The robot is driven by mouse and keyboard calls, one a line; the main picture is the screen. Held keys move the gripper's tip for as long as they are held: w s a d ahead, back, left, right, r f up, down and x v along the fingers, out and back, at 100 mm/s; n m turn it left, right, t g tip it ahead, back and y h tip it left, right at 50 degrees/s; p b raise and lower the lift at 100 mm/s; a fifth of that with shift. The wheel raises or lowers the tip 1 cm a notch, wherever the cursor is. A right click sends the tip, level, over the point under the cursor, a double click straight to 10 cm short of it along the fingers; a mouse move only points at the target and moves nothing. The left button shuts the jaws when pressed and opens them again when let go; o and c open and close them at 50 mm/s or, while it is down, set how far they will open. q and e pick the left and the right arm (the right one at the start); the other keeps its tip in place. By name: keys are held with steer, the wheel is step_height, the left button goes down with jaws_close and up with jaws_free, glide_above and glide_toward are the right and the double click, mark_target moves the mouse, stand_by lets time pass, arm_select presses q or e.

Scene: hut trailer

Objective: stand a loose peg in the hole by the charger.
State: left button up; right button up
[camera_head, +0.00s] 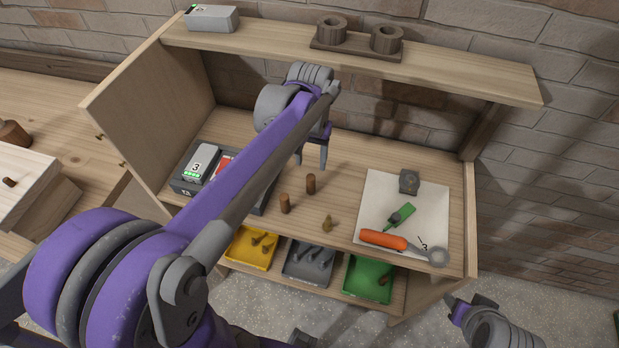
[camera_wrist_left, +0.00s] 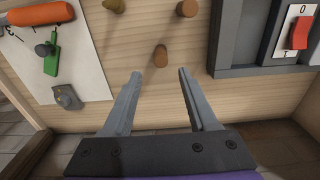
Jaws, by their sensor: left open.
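Two brown pegs stand on the wooden worktop to the right of the charger (camera_head: 178,183): a farther peg (camera_head: 311,184) and a nearer peg (camera_head: 285,204). They also show in the left wrist view, the farther peg (camera_wrist_left: 160,56) and the nearer peg (camera_wrist_left: 187,8). I cannot tell whether either stands in a hole; no empty hole is visible. My left gripper (camera_head: 311,166) is open and empty above the worktop, behind the farther peg. In the wrist view that peg lies just beyond the fingertips, apart from them. My right gripper (camera_head: 466,304) is at the lower right, its jaws unclear.
A small olive piece (camera_head: 328,224) stands near the front edge. A white sheet (camera_head: 377,192) holds a grey block (camera_head: 409,181), a green tool (camera_head: 402,214) and an orange-handled tool (camera_head: 384,240). Yellow, grey and green trays sit below. An upper shelf (camera_head: 440,71) overhangs the back.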

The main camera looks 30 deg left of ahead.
arm_select(q)
steer(key=s+d+f+m+t, duration=0.1)
steer(key=s+d+f+t, duration=0.1)
steer(key=s, duration=0.5)
steer(key=s+d+f+m+t, duration=0.1)
steer(key=s+d+f+t, duration=0.2)
steer(key=s, duration=0.3)
steer(key=shift+s+d+m+t, duration=0.3)
steer(key=shift+s+d, duration=0.05)
steer(key=shift+d, duration=0.45)
steer(key=shift+f, duration=0.1)
steer(key=shift+c, duration=0.3)
